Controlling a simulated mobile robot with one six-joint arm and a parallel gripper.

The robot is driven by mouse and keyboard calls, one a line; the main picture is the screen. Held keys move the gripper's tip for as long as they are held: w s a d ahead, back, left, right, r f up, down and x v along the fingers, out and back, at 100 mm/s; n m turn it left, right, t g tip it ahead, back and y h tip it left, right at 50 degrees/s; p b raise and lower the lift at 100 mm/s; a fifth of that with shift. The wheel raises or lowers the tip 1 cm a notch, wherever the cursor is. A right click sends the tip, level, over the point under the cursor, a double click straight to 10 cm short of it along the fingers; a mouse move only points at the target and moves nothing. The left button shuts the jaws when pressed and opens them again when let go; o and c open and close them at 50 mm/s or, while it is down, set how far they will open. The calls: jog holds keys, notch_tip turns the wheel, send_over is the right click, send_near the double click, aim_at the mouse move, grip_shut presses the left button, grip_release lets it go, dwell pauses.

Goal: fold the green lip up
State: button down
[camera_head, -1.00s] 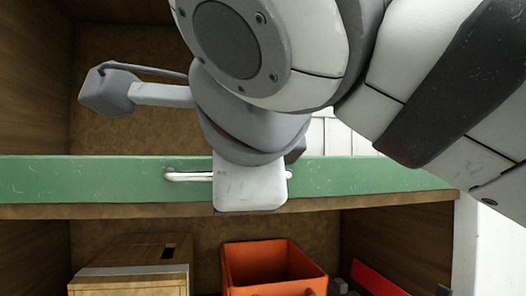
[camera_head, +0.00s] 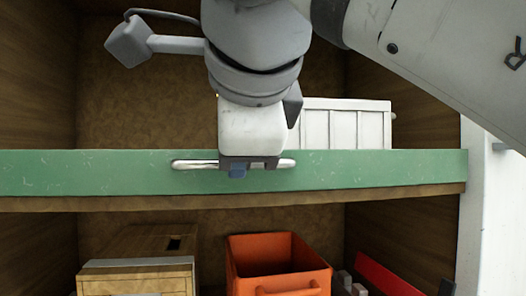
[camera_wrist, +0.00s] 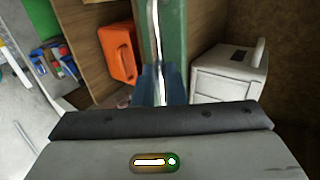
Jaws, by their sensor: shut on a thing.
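The green lip (camera_head: 400,170) runs along the front edge of the upper shelf, its green face toward me. A pale metal bar handle (camera_head: 193,165) is fixed to it left of centre. My gripper (camera_head: 246,168) reaches down from above and is shut on the middle of the handle, hiding that part. In the wrist view the green lip (camera_wrist: 174,25) runs up the picture, with the shiny handle (camera_wrist: 155,22) along its left side. The blue fingers of my gripper (camera_wrist: 161,86) close around the handle there.
A white ribbed case (camera_head: 345,124) stands on the upper shelf, right behind the lip. Below are an orange bin (camera_head: 275,266), a wooden crate (camera_head: 140,270) and a red item (camera_head: 385,275). Wooden side walls bound the shelves.

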jog(key=c, duration=1.8)
grip_release()
jog(key=shift+w, duration=0.1)
jog(key=shift+v, duration=3.85)
